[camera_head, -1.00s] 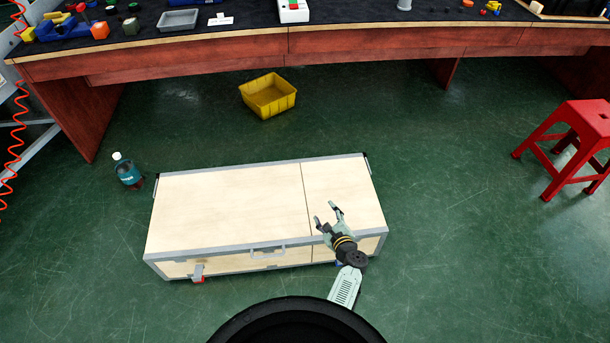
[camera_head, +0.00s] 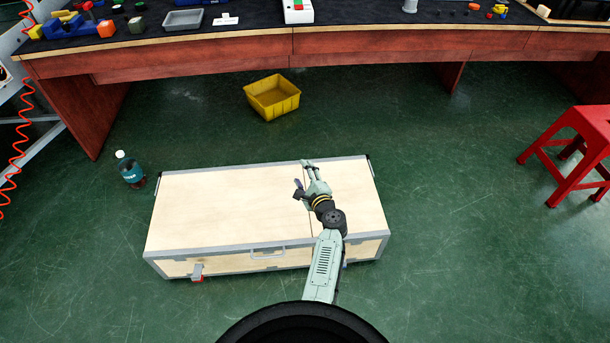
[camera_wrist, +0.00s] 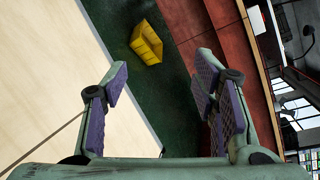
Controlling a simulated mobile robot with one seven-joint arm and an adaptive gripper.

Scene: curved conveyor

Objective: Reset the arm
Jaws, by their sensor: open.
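My gripper (camera_head: 304,177) is over the right part of the closed wooden case (camera_head: 220,205) in the head view, its fingers toward the bench. It is open and empty. In the wrist view my gripper (camera_wrist: 163,95) shows two spread fingers with purple pads and nothing between them. The pale case lid (camera_wrist: 45,75) fills the left of that view. The height of my gripper above the lid is hard to tell.
A yellow bin (camera_head: 272,97) lies on the green floor between case and bench (camera_head: 400,45). A bottle (camera_head: 129,169) stands left of the case. A red stool (camera_head: 575,145) stands at the right. The floor between case and stool is clear.

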